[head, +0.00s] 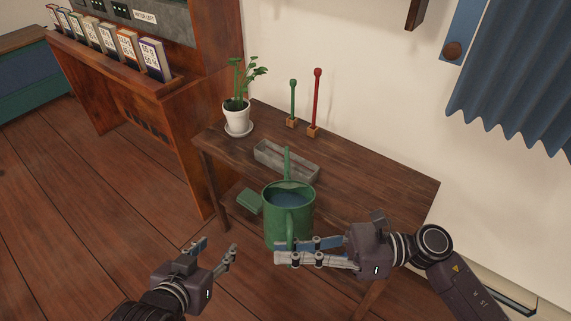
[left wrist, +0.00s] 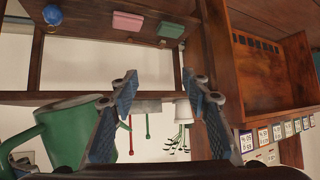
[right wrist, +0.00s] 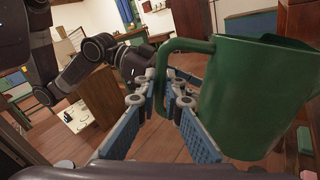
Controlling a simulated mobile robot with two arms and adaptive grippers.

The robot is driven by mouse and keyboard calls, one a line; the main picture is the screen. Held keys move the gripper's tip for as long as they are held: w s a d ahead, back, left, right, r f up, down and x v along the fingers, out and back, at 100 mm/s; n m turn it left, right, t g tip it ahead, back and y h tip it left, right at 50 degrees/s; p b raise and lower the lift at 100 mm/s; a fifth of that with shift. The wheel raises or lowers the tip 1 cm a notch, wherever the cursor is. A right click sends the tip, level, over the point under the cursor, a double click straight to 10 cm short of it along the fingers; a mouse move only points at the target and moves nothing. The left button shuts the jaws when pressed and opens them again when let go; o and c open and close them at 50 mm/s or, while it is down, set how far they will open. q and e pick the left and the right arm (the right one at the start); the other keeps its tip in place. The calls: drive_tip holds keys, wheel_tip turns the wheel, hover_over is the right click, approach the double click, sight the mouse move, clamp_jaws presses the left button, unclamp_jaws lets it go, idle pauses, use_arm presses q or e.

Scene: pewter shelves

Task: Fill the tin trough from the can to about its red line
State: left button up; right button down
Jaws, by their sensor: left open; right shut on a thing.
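The green can (head: 275,225), bluish liquid showing inside, is held off the floor in front of the table. It looks nearly upright, with its spout (head: 287,162) towards the trough. My right gripper (head: 290,250) is shut on the can's handle, which also shows in the right wrist view (right wrist: 160,72). The grey tin trough (head: 268,155) lies on the table, partly hidden behind the spout; I cannot make out its red line or its inside level. My left gripper (head: 217,246) is open and empty, left of the can and lower than the tabletop.
On the wooden table (head: 370,190) stand a potted plant (head: 236,108), a green stick (head: 293,97) and a red stick (head: 316,98) in small blocks. A green box (head: 249,201) is below the tabletop. The tabletop's right part is clear. A brown cabinet (head: 175,120) stands left.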

use_arm(q)
drive_tip(key=shift+s, duration=0.1)
use_arm(e)
drive_tip(key=shift+r, duration=0.2)
drive_tip(key=shift+r, duration=0.2)
use_arm(q)
drive_tip(key=shift+s+a+f+g, duration=0.2)
drive_tip(key=shift+s+f+g, duration=0.15)
drive_tip(key=shift+s+f, duration=0.15)
drive_tip(key=shift+s+a+f+g, duration=0.15)
drive_tip(key=shift+s+f+g, duration=0.2)
drive_tip(key=shift+s+f, duration=0.1)
drive_tip(key=shift+s+a+f, duration=0.1)
drive_tip(key=shift+s+f, duration=0.1)
drive_tip(key=shift+s, duration=0.1)
use_arm(e)
drive_tip(key=shift+r, duration=0.1)
use_arm(q)
drive_tip(key=shift+s+a+f+g+p, duration=0.1)
drive_tip(key=shift+s+f+g+p, duration=0.1)
drive_tip(key=shift+g+p, duration=0.1)
drive_tip(key=shift+s, duration=0.1)
drive_tip(key=shift+s+a+f+g+y, duration=0.3)
drive_tip(key=shift+s+f+y, duration=0.15)
drive_tip(key=shift+s, duration=0.2)
use_arm(e)
drive_tip(key=shift+r, duration=0.2)
use_arm(q)
drive_tip(key=shift+s, duration=0.1)
